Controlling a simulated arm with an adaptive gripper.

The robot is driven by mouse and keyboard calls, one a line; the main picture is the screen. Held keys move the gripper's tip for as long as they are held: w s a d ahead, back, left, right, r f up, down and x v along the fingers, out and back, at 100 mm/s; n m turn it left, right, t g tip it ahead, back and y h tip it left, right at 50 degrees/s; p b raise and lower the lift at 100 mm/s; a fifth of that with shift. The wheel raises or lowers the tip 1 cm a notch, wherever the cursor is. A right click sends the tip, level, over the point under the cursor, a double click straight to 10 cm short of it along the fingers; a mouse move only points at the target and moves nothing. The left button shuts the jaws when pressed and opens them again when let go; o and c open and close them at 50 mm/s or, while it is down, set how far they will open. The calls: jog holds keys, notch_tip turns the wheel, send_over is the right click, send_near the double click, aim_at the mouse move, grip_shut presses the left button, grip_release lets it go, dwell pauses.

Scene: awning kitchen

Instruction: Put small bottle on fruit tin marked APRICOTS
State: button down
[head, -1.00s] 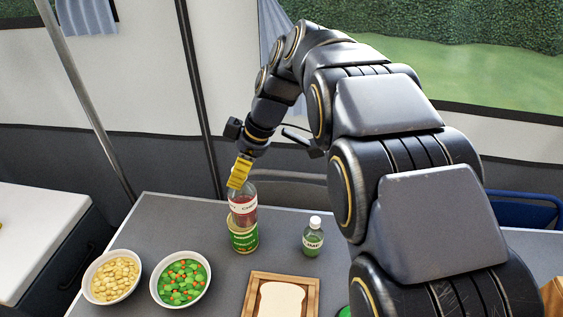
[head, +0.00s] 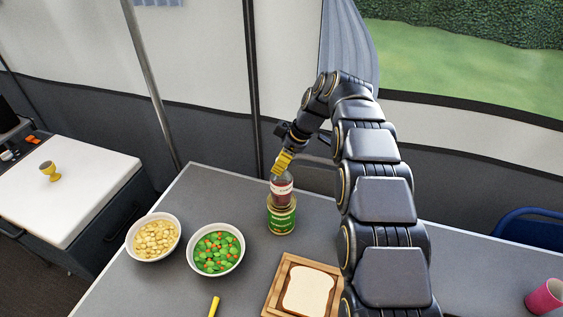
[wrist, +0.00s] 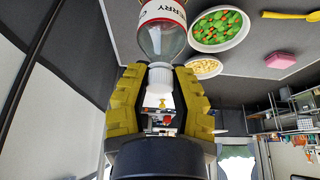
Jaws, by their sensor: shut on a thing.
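A small clear bottle (head: 282,188) with dark red contents and a red-and-white label stands upright, its base at the top of a green-labelled tin (head: 281,218) on the grey table. The tin's wording is too small to read. My gripper (head: 284,165) comes down from above and is shut on the bottle's top end. In the wrist view my gripper's yellow fingers (wrist: 160,88) are on both sides of the bottle's white cap (wrist: 160,75); the label on the bottle (wrist: 160,40) ends in "RRY". I cannot tell whether its base touches the tin.
A bowl of chickpeas (head: 155,238) and a bowl of green and orange vegetables (head: 216,250) stand left of the tin. A wooden board with bread (head: 268,300) lies in front. A pink cup (head: 544,297) is at right. My arm covers the table right of the tin.

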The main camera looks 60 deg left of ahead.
jog(key=shift+f, duration=0.25)
jog(key=c, duration=1)
grip_release()
jog(key=shift+f, duration=0.1)
jog(key=v, duration=1.2)
